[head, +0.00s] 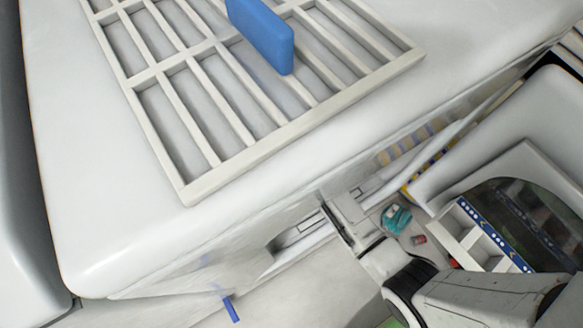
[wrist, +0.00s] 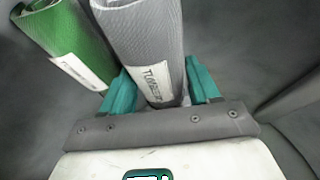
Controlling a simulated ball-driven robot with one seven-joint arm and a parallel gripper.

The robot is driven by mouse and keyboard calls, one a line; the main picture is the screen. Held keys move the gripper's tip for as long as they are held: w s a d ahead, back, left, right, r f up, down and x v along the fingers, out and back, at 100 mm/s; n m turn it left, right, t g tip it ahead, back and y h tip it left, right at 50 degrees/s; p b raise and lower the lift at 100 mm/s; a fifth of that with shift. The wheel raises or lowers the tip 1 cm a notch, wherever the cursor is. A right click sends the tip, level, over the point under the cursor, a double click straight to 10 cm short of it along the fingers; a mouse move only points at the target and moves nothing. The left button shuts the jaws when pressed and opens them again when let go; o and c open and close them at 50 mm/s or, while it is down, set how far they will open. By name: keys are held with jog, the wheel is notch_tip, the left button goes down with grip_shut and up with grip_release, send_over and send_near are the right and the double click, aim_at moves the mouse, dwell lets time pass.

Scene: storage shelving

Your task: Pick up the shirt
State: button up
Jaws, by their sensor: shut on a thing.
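In the wrist view my gripper (wrist: 160,82) has its two teal fingers on either side of a grey rolled fabric item (wrist: 138,38) and is shut on it. The item has a white label with dark lettering. I cannot tell for sure that it is the shirt. A green rolled item (wrist: 62,42) with a pale label lies beside it on the left, outside the fingers. In the head view my arm shows at the lower right, but the fingertips and the grey roll cannot be made out.
A large white surface (head: 75,190) fills much of the head view, bearing a pale slatted rack (head: 180,185) with an upright blue block (head: 262,35). A small teal object (head: 396,218) lies near my arm. Smooth grey surfaces (wrist: 285,60) surround the rolls in the wrist view.

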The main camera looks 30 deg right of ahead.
jog(key=shift+c, duration=0.7)
jog(key=shift+r, duration=0.1)
jog(key=shift+r, duration=0.5)
notch_tip(320, 180, up, 2)
jog(key=shift+r+p, duration=0.15)
jog(key=shift+p, duration=0.6)
jog(key=s+r+p, duration=0.1)
jog(key=s+r, duration=0.1)
jog(key=s+r+p, duration=0.2)
jog(key=r, duration=0.1)
jog(key=shift+s+r, duration=0.2)
jog(key=shift+s, duration=0.05)
jog(key=s+r+p, duration=0.2)
jog(key=s+r, duration=0.2)
jog(key=s, duration=0.5)
jog(key=shift+s, duration=0.25)
jog(key=shift+r, duration=0.1)
